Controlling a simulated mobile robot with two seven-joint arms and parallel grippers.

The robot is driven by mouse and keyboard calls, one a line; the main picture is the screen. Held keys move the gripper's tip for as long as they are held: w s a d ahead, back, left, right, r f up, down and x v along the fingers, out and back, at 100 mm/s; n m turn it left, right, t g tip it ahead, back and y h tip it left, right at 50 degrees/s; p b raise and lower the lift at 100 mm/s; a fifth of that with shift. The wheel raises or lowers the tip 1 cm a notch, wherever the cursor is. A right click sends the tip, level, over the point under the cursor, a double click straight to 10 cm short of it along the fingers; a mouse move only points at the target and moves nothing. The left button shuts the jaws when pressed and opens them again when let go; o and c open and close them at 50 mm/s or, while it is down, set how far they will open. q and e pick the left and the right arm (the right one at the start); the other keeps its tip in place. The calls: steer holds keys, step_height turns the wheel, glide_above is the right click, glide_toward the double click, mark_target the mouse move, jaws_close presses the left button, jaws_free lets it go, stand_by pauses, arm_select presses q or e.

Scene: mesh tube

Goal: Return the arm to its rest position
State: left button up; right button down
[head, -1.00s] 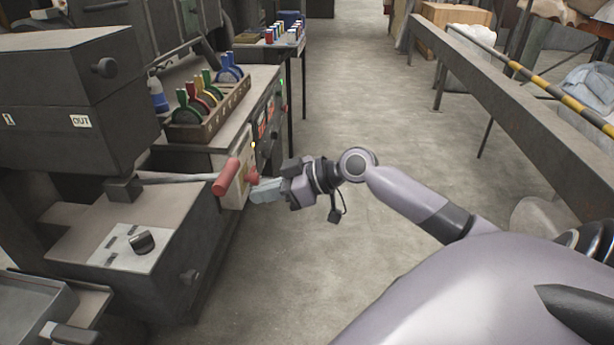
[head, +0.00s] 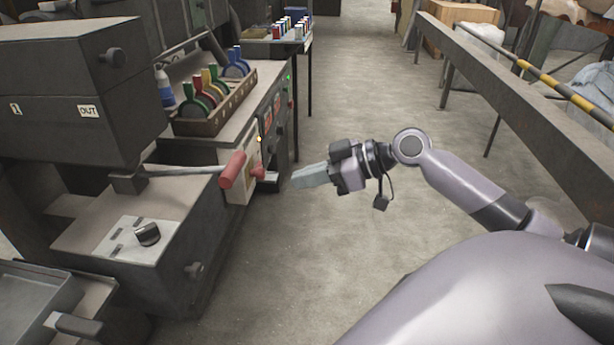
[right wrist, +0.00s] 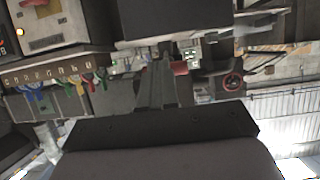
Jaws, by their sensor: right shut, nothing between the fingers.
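My right gripper (head: 308,176) hangs in free air over the aisle in the head view, pointing left toward the machines. Its fingers are shut with nothing between them. It is apart from the red-handled lever (head: 232,170), with a visible gap between the fingertips and the machine's front. In the right wrist view the closed fingers (right wrist: 156,84) point away from the camera, with a red part of the machine (right wrist: 180,68) beyond them. My left gripper is not in view.
A dark machine (head: 68,95) with an OUT label stands at left. A bench holds a wooden rack (head: 215,115) of colored-handled tools and a bottle (head: 165,88). A long metal rail (head: 510,88) runs along the right. The concrete floor (head: 350,95) between is clear.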

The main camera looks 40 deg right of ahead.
stand_by(0.8)
steer(key=s+a+f+m+h+p, duration=0.2)
steer(key=s+f+p, duration=0.1)
steer(key=f, duration=0.5)
steer(key=s+a+f+m+h+p, duration=0.2)
steer(key=s+f+m+h, duration=0.1)
steer(key=f, duration=0.5)
steer(key=s+a+f+h+p, duration=0.1)
steer(key=s+a+f+p, duration=0.2)
steer(key=s+a, duration=0.6)
steer(key=shift+a+f+m+p, duration=0.35)
steer(key=shift+a+p, duration=0.15)
steer(key=shift+a, duration=0.7)
steer(key=shift+s+d, duration=0.1)
stand_by(0.6)
